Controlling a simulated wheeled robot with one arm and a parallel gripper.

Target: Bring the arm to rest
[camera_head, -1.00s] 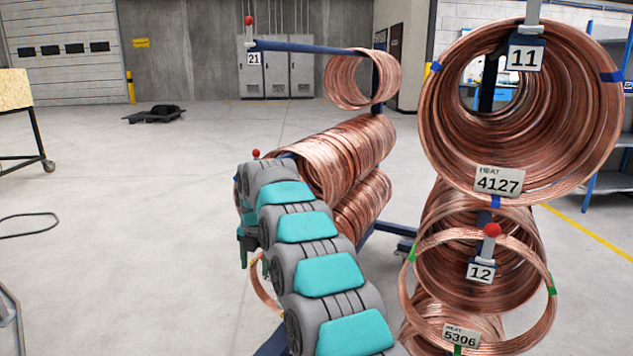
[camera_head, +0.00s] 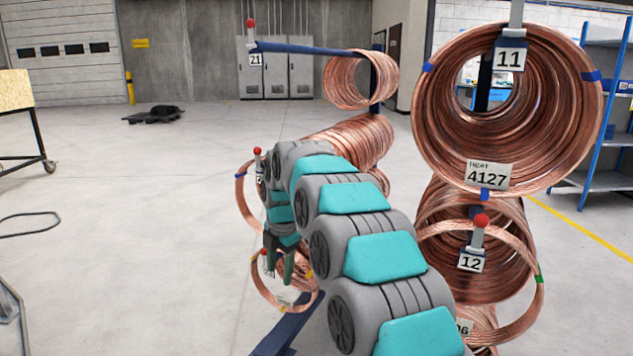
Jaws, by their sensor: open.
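My arm, grey with teal panels, reaches from the bottom right toward the left-centre and bends down at its far end. My gripper (camera_head: 279,266) hangs there with dark green fingers pointing down, open, and I see nothing between them. It appears in front of a lower copper ring (camera_head: 297,303); I cannot tell whether they touch. Another copper ring (camera_head: 243,203) shows left of the wrist, partly hidden by it. A thick copper coil (camera_head: 355,140) behind the arm is partly covered.
Close on the right, a large copper coil (camera_head: 436,120) hangs on peg 11, with coils on peg 12 below. My arm overlaps their lower left edge in view. A smaller coil (camera_head: 345,82) hangs on rack arm 21 (camera_head: 310,47). The floor (camera_head: 130,220) at left is open.

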